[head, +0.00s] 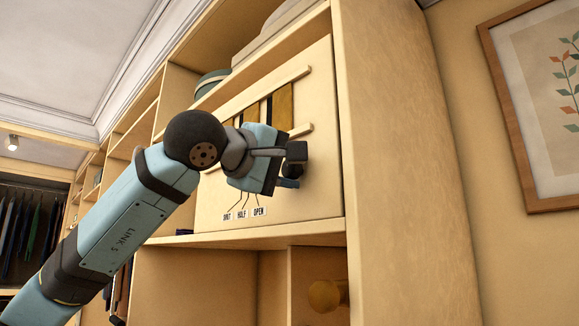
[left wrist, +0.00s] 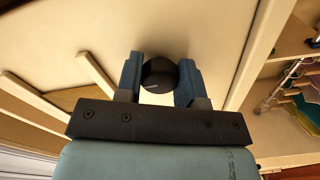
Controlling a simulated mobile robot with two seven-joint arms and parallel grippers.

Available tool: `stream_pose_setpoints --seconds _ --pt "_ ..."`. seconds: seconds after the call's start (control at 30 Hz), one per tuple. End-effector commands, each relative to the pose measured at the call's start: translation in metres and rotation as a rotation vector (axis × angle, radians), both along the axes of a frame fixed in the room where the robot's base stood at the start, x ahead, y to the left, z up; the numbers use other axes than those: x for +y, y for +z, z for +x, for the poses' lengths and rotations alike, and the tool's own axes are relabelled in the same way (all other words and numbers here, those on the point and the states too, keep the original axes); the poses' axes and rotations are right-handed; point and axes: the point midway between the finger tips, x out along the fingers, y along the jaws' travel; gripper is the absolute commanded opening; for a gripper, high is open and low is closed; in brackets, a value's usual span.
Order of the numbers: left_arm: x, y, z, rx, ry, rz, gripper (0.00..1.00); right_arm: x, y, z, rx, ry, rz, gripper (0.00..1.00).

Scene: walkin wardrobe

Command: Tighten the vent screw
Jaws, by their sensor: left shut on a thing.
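The vent panel (head: 320,180) is a cream board set in a wooden shelf bay, with two slanted rails and dark and ochre slots between them. Small labels (head: 243,214) reading SHUT, HALF and OPEN sit low on it, with thin lines rising from them. My left gripper (head: 290,168) is at the panel's right part and hides part of it. In the left wrist view, my left gripper (left wrist: 160,68) is shut on a round dark knob, the vent screw (left wrist: 159,74), with one blue finger on each side. A short pale mark shows on its face. My right gripper is not in view.
A wooden upright (head: 400,150) stands close to the right of the panel. A shelf board (head: 270,236) runs below it, with a round wooden knob (head: 324,295) underneath. A framed picture (head: 540,100) hangs on the right wall. Clothes (head: 30,230) hang at far left.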

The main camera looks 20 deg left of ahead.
Motion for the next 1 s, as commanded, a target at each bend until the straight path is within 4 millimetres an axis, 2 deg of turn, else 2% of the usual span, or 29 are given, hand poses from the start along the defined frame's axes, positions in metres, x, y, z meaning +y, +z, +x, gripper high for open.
stream_pose_setpoints --seconds 0.67,0.7,0.8,1.0 --pt "-0.0003 -0.0005 -0.0001 -0.025 -0.001 0.062 0.12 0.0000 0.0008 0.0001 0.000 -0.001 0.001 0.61" --pt "-0.0003 -0.0005 -0.0001 -0.025 -0.001 0.062 0.40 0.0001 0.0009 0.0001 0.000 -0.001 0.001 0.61" --pt "-0.0002 -0.0004 -0.0001 -0.025 -0.001 0.062 0.61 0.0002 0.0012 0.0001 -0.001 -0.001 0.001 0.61" --pt "-0.0002 -0.0005 0.0000 -0.025 0.000 0.061 0.61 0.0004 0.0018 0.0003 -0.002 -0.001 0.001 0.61"
